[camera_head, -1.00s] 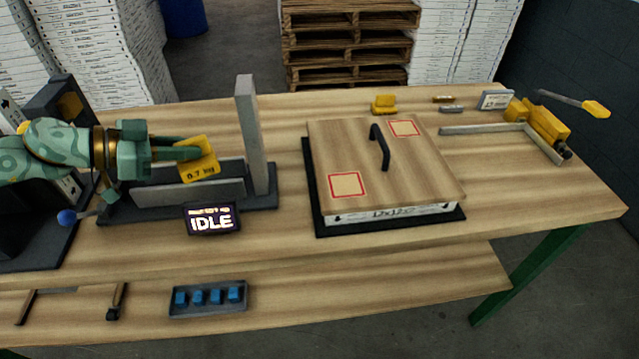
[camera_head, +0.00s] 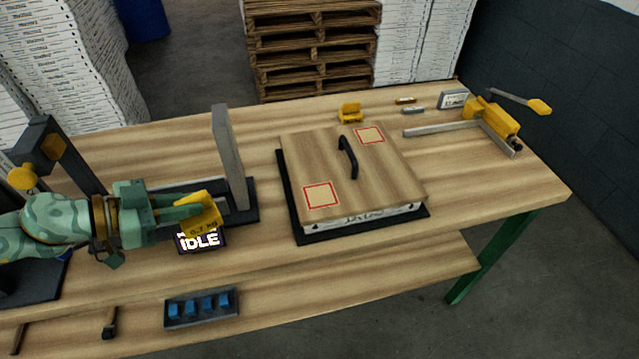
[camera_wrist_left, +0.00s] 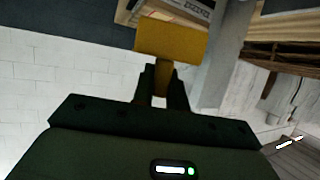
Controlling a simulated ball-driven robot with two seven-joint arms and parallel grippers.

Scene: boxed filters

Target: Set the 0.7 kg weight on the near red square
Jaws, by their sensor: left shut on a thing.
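My left gripper (camera_head: 178,212) is shut on the yellow 0.7 kg weight (camera_head: 204,220), held up in front of the dark fixture and partly over the IDLE display. The weight also shows in the left wrist view (camera_wrist_left: 170,40), between the fingertips (camera_wrist_left: 162,82). The near red square (camera_head: 321,196) is marked on the front left corner of a wooden board (camera_head: 345,165) lying on a box; it is bare. The far red square (camera_head: 370,135) is at the board's back right. The weight is left of the near square and apart from it. My right gripper is not in view.
The board has a black handle (camera_head: 348,158) in its middle. A grey upright post (camera_head: 228,155) stands between fixture and board. The IDLE display (camera_head: 200,241) is below the weight. A yellow object (camera_head: 350,112) sits behind the board; a yellow clamp (camera_head: 495,120) stands at the right.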

